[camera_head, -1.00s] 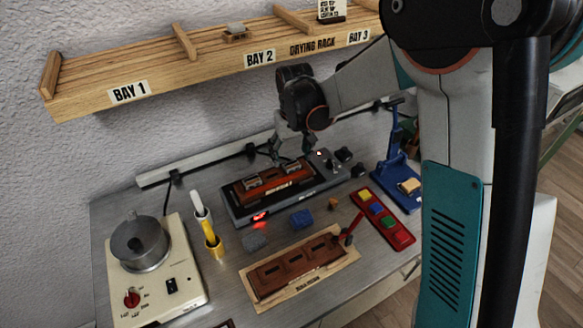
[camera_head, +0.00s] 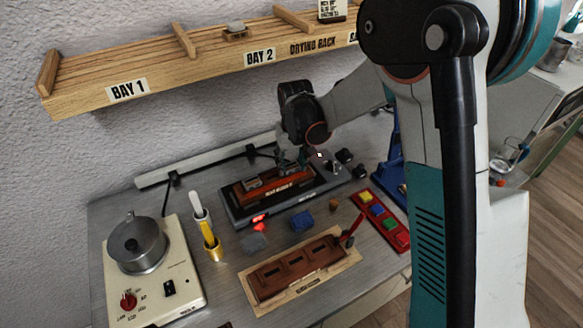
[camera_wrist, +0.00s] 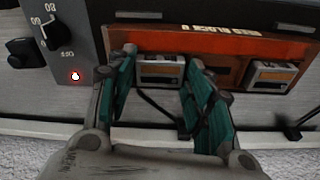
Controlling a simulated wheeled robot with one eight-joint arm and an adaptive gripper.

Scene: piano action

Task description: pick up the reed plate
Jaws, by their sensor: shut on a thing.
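A small grey metal reed plate (camera_wrist: 160,72) sits in the orange-red block (camera_wrist: 225,47), between the teal-padded fingers of my gripper (camera_wrist: 162,62) in the wrist view. My gripper is shut on this plate, which still appears seated in the block. A second, similar plate (camera_wrist: 270,76) sits in the same block to the right, outside the fingers. In the head view my gripper (camera_head: 302,158) is low over the right end of the block (camera_head: 272,192); the fingertips are small and partly hidden there.
The block lies on a dark device (camera_head: 236,216) with a glowing red light. In front are a brown holder on a wooden board (camera_head: 296,268), a blue lump (camera_head: 302,221) and a grey lump (camera_head: 254,242). A drying rack (camera_head: 200,65) hangs on the wall behind.

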